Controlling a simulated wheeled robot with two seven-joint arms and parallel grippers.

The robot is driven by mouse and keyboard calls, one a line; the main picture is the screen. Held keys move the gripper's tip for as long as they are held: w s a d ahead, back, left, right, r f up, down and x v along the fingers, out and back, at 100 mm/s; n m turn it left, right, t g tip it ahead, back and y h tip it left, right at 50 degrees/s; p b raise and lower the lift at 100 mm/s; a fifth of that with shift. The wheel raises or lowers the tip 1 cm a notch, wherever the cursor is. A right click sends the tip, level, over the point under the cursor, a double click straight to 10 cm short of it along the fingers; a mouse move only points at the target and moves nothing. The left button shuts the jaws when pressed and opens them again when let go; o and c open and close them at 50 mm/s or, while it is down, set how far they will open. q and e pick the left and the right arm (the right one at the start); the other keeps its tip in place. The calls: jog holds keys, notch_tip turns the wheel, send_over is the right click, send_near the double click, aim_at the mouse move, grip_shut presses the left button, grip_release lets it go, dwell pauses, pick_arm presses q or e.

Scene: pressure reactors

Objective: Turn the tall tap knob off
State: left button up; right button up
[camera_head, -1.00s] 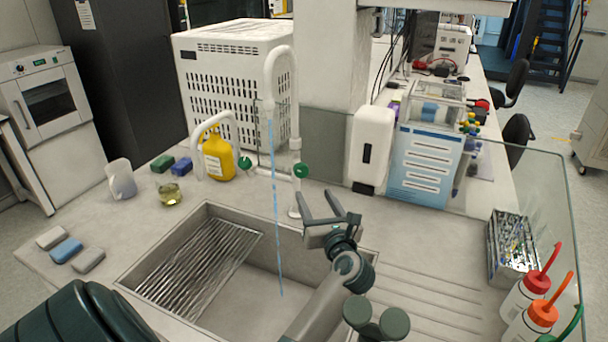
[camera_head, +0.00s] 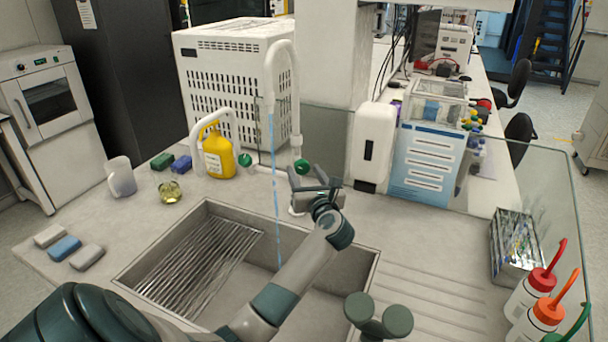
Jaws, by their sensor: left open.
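The tall white tap (camera_head: 271,75) arches over the sink (camera_head: 305,235), and a blue stream of water (camera_head: 275,190) runs from its spout. Its green knob (camera_head: 301,166) sits low at the right of the tap post. My left gripper (camera_head: 312,178) is open, with its fingers just below and beside this knob. The fingers overlap the lower tap in the picture; I cannot tell whether they touch the knob. A shorter white tap (camera_head: 226,112) with its own green knob (camera_head: 245,160) stands to the left. My right gripper is not in view.
A yellow bottle (camera_head: 217,155) stands behind the short tap. A white dispenser (camera_head: 373,146) and a clear glass panel (camera_head: 328,137) are close to the right of and behind the tall tap. Wash bottles (camera_head: 535,310) stand at the right. The ribbed drainboard (camera_head: 440,265) is clear.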

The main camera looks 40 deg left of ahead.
pick_arm(q)
jog(key=shift+w+a, duration=0.3)
jog(key=shift+a, duration=0.05)
jog(key=c, duration=1.1)
